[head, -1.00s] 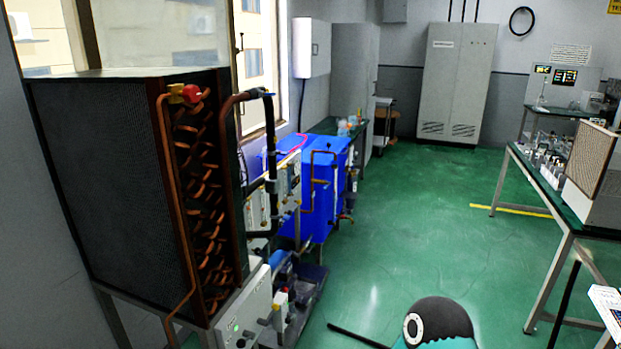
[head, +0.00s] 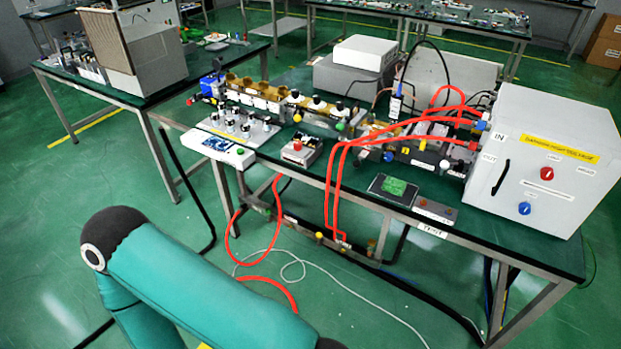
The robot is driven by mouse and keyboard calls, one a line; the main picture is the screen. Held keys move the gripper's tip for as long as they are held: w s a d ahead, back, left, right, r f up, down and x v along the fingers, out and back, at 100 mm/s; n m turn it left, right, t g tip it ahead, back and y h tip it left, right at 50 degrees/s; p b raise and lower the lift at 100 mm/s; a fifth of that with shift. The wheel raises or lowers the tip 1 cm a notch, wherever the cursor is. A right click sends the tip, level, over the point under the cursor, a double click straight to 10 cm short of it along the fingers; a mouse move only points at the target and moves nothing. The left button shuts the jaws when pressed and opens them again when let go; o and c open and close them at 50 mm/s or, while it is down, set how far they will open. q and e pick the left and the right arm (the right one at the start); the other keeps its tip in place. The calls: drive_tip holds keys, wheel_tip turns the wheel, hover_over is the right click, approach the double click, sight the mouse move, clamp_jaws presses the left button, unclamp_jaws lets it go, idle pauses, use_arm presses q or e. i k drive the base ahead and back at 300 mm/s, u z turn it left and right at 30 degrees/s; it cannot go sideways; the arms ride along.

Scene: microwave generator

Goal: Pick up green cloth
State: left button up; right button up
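A small bright green cloth (head: 396,187) lies on a dark flat pad near the front edge of the workbench, right of the middle. It looks flat and uncovered. A teal arm link of mine with a dark rounded joint fills the lower left of the head view, well apart from the cloth. Neither of my grippers shows in this view.
A white box with red and blue knobs (head: 548,160) stands right of the cloth. A small grey box (head: 435,209) sits beside it. Red hoses (head: 337,185) loop over the bench front. Valves and fittings line the bench behind. Green floor (head: 60,240) is open at left.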

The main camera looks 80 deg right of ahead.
sight(397, 188)
drive_tip(key=z, duration=0.1)
drive_tip(key=i, duration=0.25)
drive_tip(key=z, duration=2.65)
drive_tip(key=k, duration=0.45)
drive_tip(key=z, duration=0.4)
drive_tip(key=i, duration=1.5)
drive_tip(key=u, duration=0.3)
